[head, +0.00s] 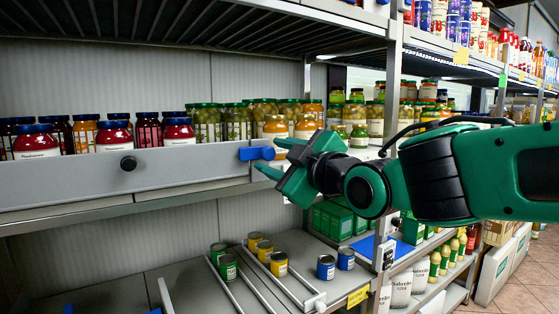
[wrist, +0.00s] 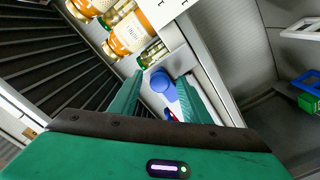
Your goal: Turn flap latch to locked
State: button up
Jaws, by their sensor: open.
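A long grey flap (head: 60,185) runs along the front of the jar shelf. A blue latch (head: 250,154) sits at the flap's right end, its bar lying about level in the head view. In the wrist view the latch (wrist: 162,84) shows a round blue hub with a lever running down from it between my fingers. My gripper (head: 268,156) is open at the latch, one finger above and one below. It also shows in the wrist view (wrist: 160,79), a finger on each side of the latch. I cannot tell whether either finger touches it.
A black knob (head: 128,163) sticks out from the flap. Jars (head: 180,132) stand behind it. A lower shelf holds several small cans (head: 279,264) between metal rails. A shelf post (head: 391,90) stands behind my arm. Open floor (head: 515,290) lies at the far right.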

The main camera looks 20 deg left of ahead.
jog(key=v, duration=1)
jog(key=shift+d, duration=0.3)
jog(key=shift+f, duration=0.1)
